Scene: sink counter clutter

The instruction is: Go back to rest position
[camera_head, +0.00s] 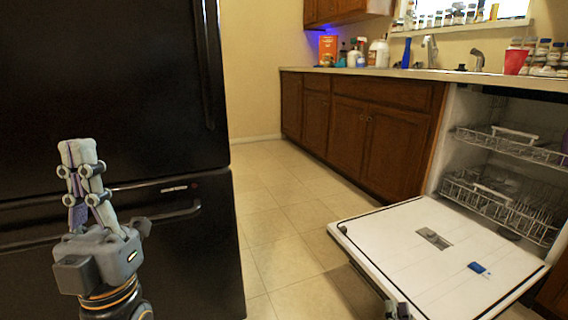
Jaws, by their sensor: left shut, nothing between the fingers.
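My left gripper (78,150) stands upright at the left, in front of the black fridge. Its pale fingers are together and nothing is held between them.
The black fridge (110,90) fills the left. The dishwasher door (440,250) lies open at the right, with racks (500,200) inside. Brown cabinets (365,135) carry a counter with bottles and a red cup (514,62). Tiled floor (275,210) is clear between.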

